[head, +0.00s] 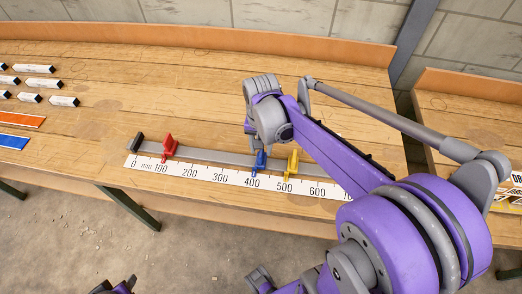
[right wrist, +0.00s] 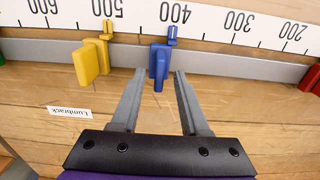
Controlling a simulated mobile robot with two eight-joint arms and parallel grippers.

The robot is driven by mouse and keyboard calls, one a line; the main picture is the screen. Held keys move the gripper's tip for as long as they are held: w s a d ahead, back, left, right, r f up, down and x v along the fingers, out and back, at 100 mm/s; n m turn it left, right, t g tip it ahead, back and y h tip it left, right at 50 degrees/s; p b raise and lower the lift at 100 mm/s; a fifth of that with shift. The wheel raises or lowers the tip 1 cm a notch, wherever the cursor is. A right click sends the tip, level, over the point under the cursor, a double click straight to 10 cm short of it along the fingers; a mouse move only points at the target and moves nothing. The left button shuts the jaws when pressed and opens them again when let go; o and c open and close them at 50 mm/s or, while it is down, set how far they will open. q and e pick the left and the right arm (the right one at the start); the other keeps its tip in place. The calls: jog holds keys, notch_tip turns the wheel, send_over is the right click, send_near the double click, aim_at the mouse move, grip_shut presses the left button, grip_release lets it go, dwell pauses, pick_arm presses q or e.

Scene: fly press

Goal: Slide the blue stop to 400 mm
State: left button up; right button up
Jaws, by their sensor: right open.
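The blue stop (head: 260,161) sits on the grey rail (head: 213,158) with its pointer at about the 400 mark of the white scale (head: 223,178), as near as I can tell. The right wrist view shows the blue stop (right wrist: 160,65) from the far side, with the scale upside down. My right gripper (right wrist: 160,73) is open and empty. Its fingertips stand on either side of the blue stop's near end, with a visible gap on both sides.
The yellow stop (head: 292,163) stands near 500, close beside the blue one. The red stop (head: 169,146) stands near 100. A black end block (head: 136,142) closes the rail's left end. Marked blocks and coloured strips lie at the bench's left.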

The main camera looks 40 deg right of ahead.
aim_at(261, 151)
notch_tip(261, 151, up, 8)
jog(key=shift+p, duration=0.3)
dwell(0.4)
